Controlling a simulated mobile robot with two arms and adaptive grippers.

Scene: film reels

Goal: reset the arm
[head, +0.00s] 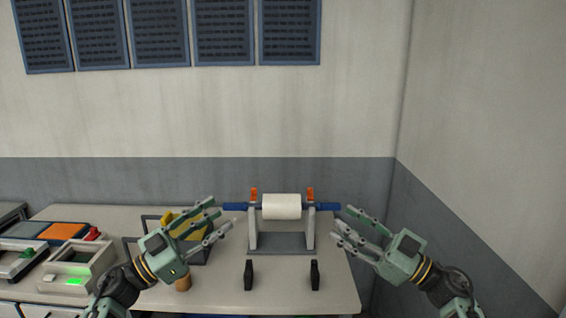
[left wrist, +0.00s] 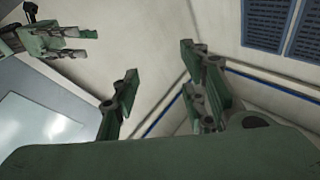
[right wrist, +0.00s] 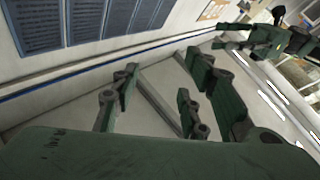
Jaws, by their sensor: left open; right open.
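My left gripper (head: 218,222) is green with its fingers spread open, raised above the table left of a white film roll (head: 281,207). My right gripper (head: 347,226) is also green, open and empty, raised near the right end of the table. The left wrist view shows the left fingers (left wrist: 160,100) apart with nothing between them, and the right wrist view shows the right fingers (right wrist: 155,105) apart and empty. The roll lies on a blue-ended rod (head: 328,207) across a grey stand (head: 282,243).
A dark crate (head: 205,254) with yellow things stands partly behind my left gripper. A brown cylinder (head: 183,283) stands near it. A beige device with a green light (head: 75,278) is at left. Two black upright pieces (head: 249,275) stand before the stand. A wall rises at right.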

